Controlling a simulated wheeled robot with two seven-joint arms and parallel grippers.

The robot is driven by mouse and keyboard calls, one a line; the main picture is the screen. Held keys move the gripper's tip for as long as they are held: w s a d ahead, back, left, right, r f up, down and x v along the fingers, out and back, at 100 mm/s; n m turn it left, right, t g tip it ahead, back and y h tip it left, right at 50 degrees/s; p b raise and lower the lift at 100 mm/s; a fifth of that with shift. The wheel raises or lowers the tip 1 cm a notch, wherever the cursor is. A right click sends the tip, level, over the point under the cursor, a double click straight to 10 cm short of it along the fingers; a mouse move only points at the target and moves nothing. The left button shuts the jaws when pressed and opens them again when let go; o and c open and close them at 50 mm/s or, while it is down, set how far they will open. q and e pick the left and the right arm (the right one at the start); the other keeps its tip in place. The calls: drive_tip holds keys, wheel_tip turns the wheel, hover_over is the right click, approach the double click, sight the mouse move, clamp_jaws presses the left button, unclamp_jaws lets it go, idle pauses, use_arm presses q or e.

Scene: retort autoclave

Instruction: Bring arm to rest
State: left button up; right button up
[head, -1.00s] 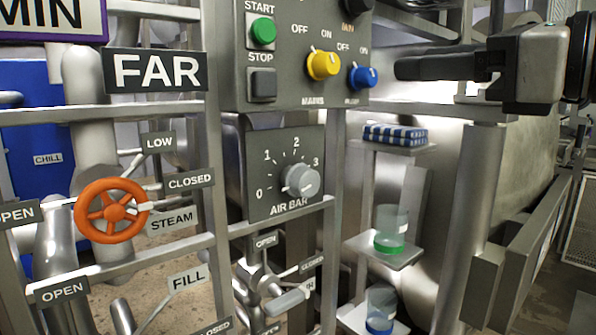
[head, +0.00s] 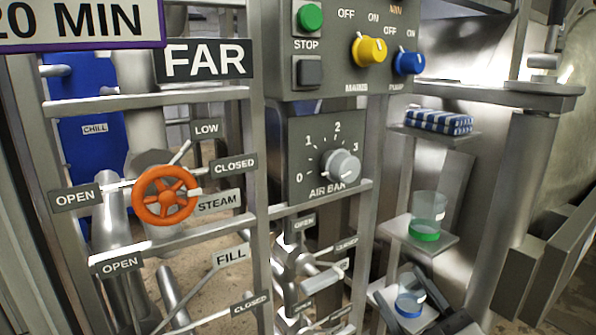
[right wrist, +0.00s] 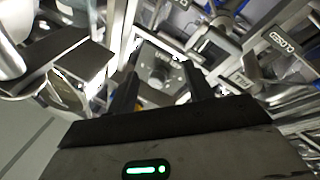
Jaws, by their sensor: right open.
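My right gripper (head: 425,290) shows at the lower right of the head view, its dark fingers in front of the low shelf with the blue-banded glass (head: 410,303). It partly covers that shelf. In the right wrist view its two dark fingers (right wrist: 165,88) stand apart with nothing held between them. Whether it touches the shelf or glass cannot be told. My left gripper is not in view.
A control panel (head: 330,75) with knobs and an air dial (head: 341,166) stands centre. An orange steam wheel (head: 165,195) and labelled levers are at left. A green-banded glass (head: 427,217) and a striped cloth (head: 439,121) sit on small shelves. A metal post (head: 515,190) stands at right.

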drive_tip(key=s+f+m+g+h, duration=0.1)
drive_tip(key=s+f+m+g, duration=0.2)
drive_tip(key=s+f, duration=0.2)
drive_tip(key=s+a+f+m+g+h, duration=0.1)
drive_tip(key=s+f+m+g, duration=0.2)
drive_tip(key=f, duration=0.8)
drive_tip(key=s+f+m+g+h, duration=0.2)
drive_tip(key=s+f+m+g, duration=0.1)
drive_tip(key=s+f, duration=0.3)
wheel_tip(320, 180, down, 2)
drive_tip(key=shift+s+a+g+p, duration=0.3)
drive_tip(key=shift+s+a+p, duration=0.05)
drive_tip(key=shift+p, duration=0.1)
